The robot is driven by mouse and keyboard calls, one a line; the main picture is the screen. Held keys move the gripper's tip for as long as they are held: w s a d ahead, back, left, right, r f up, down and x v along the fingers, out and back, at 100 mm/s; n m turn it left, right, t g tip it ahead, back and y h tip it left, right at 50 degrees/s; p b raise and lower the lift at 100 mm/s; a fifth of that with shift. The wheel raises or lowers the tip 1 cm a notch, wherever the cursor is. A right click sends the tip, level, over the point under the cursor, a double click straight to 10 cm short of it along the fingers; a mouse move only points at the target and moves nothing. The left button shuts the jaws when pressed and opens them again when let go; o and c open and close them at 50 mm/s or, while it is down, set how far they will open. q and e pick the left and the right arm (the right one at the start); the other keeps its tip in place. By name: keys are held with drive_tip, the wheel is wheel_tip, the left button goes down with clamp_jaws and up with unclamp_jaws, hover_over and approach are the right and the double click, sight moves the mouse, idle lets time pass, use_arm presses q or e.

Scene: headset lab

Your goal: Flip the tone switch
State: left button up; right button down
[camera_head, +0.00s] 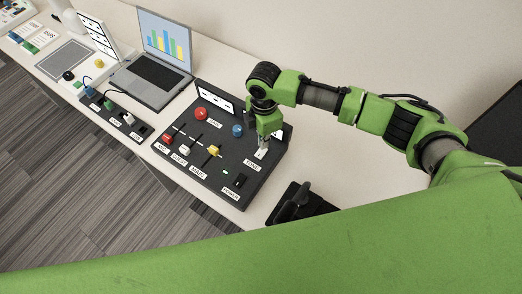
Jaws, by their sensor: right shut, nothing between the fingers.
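The black control panel (209,172) lies on the white table, with a "TONE" label (252,163) near its right side. My right gripper (262,148) points down over the panel just above this label, its fingers shut with nothing between them. A small pale piece shows at the fingertips. The tone switch is mostly hidden there, so I cannot tell its position or whether the fingers touch it. My left gripper is not in view.
The panel also bears a red button (201,114), a blue knob (237,130), several sliders and a dark power switch (240,181). A laptop (157,66) stands at the back left. A smaller switch box (117,116) is left of the panel. A dark object (297,203) lies at the right.

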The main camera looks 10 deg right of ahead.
drive_tip(key=shift+f+b, duration=0.5)
drive_tip(key=shift+f, duration=0.6)
idle(0.3)
drive_tip(key=shift+s+r, duration=0.1)
wheel_tip(320, 180, up, 7)
drive_tip(key=p, duration=0.7)
drive_tip(key=shift+p, duration=0.35)
